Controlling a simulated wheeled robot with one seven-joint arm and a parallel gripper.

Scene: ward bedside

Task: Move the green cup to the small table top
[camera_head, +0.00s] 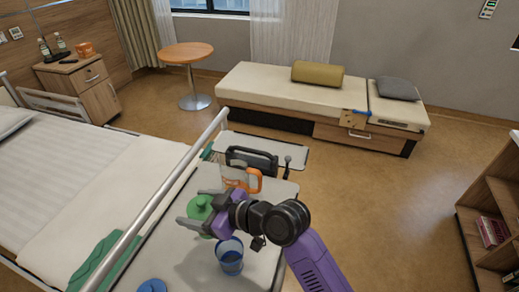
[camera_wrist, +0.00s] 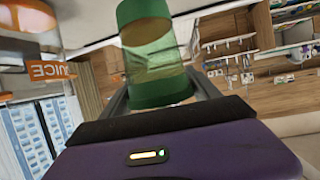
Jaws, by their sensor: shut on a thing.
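The green cup (camera_head: 200,208) is at my gripper, over the grey overbed table (camera_head: 181,259) in the head view. My gripper (camera_head: 190,222) is shut on it, with one finger on each side. In the wrist view the see-through green cup (camera_wrist: 151,60) stands between the fingers (camera_wrist: 160,92). I cannot tell whether its base touches the table. A small round wooden table (camera_head: 187,52) on a metal stand is at the back, its top clear. A smaller pale panel (camera_head: 285,150) adjoins the overbed table's far end.
A jug with an orange handle (camera_head: 240,178) stands just beyond the gripper. A blue cup (camera_head: 230,257) is close to my wrist, and a blue object (camera_head: 152,286) lies nearer. The bed rail (camera_head: 150,208) runs along the left. Open floor (camera_head: 390,205) lies to the right.

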